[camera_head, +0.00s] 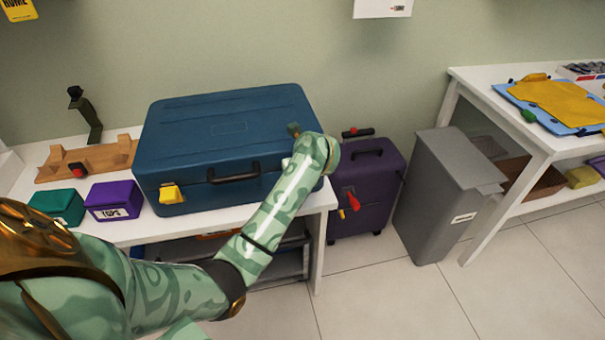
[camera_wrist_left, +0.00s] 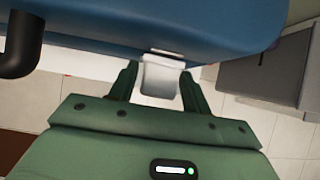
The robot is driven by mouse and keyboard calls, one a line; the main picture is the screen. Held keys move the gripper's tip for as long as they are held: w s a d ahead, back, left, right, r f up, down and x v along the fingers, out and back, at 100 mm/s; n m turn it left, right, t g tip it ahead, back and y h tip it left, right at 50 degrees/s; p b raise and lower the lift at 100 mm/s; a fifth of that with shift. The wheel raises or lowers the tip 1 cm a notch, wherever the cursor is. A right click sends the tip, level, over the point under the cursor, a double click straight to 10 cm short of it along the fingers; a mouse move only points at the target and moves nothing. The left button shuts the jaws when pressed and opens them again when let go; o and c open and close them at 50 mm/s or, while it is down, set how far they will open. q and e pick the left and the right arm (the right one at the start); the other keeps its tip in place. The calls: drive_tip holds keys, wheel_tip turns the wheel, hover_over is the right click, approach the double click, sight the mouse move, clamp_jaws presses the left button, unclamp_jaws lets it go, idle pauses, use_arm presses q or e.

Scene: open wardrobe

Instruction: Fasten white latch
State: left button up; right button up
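A blue suitcase (camera_head: 225,135) lies shut on the white shelf, its black handle (camera_head: 233,173) facing front. It also shows across the top of the left wrist view (camera_wrist_left: 190,25). The white latch (camera_wrist_left: 160,80) hangs from its front edge, between the fingers of my left gripper (camera_wrist_left: 158,70). The fingers are apart, with a narrow gap on each side of the latch. In the head view my left forearm hides the gripper and most of the latch. A yellow latch (camera_head: 171,193) is on the suitcase's front left. My right gripper is not in view.
Purple (camera_head: 114,200) and green (camera_head: 57,206) boxes stand left of the suitcase, before a wooden rack (camera_head: 95,160). A purple trolley case (camera_head: 368,190) and grey bin (camera_head: 440,195) stand to the right. Open floor lies in front of the bin.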

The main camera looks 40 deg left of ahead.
use_arm(q)
drive_tip(key=shift+o, duration=0.3)
drive_tip(key=shift+s+d+r+p, duration=0.15)
drive_tip(key=shift+d+r+p, duration=0.05)
drive_tip(key=shift+r+p, duration=0.2)
drive_tip(key=p+v, duration=0.7)
drive_tip(key=v, duration=0.8)
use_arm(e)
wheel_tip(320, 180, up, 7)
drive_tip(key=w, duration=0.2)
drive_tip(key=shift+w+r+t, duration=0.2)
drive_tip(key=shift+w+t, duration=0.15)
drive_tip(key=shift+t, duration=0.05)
use_arm(q)
drive_tip(key=shift+r, duration=0.15)
